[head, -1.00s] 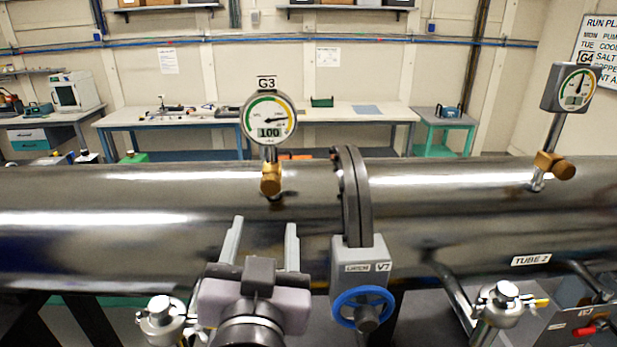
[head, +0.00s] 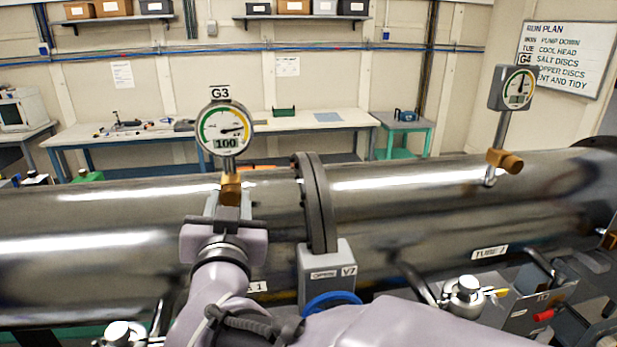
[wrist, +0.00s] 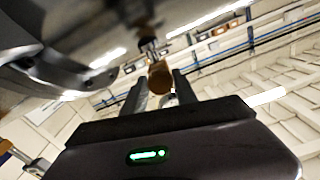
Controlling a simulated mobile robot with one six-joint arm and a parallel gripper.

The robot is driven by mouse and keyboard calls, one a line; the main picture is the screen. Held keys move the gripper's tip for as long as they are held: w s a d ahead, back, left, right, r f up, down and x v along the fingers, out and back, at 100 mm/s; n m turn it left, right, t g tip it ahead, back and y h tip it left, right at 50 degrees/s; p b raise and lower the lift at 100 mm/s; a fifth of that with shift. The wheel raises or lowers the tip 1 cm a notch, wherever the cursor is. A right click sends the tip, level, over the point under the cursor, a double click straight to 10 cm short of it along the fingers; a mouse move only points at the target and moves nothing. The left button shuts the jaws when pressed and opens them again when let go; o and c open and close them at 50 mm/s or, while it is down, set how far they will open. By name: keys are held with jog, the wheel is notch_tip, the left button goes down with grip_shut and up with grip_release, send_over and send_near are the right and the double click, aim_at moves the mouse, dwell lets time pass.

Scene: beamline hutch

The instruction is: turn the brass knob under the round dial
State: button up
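The round dial G3 (head: 225,129), with a white face and green and yellow bands, reads 100 and stands on a short stem above the tube. The brass knob (head: 230,188) is right under it; in the wrist view the knob (wrist: 160,77) shows between my fingertips. My gripper (head: 229,205) is at the knob, with one finger on each side. In the wrist view my gripper (wrist: 159,80) looks open, with a narrow gap left of the knob; contact on the right is unclear. The lower knob is partly hidden behind my gripper in the head view.
A second gauge, G4 (head: 516,87), in a square housing with its own brass knob (head: 505,160), stands to the right. A dark flange (head: 316,203) and valve V7 with a blue wheel (head: 332,300) are close right of my gripper. The steel tube (head: 80,245) runs across below.

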grip_shut()
jog(key=shift+b, duration=0.35)
jog(key=m+b, duration=0.3)
jog(key=shift+f+b, duration=0.2)
jog(key=shift+b, duration=0.1)
jog(key=m+b, duration=0.9)
jog(key=m, duration=0.2)
jog(key=shift+r+m, duration=0.15)
jog(key=shift+m, duration=0.25)
jog(key=m+b, duration=0.3)
jog(key=m, duration=0.2)
jog(key=shift+r, duration=0.15)
jog(key=shift+m, duration=0.3)
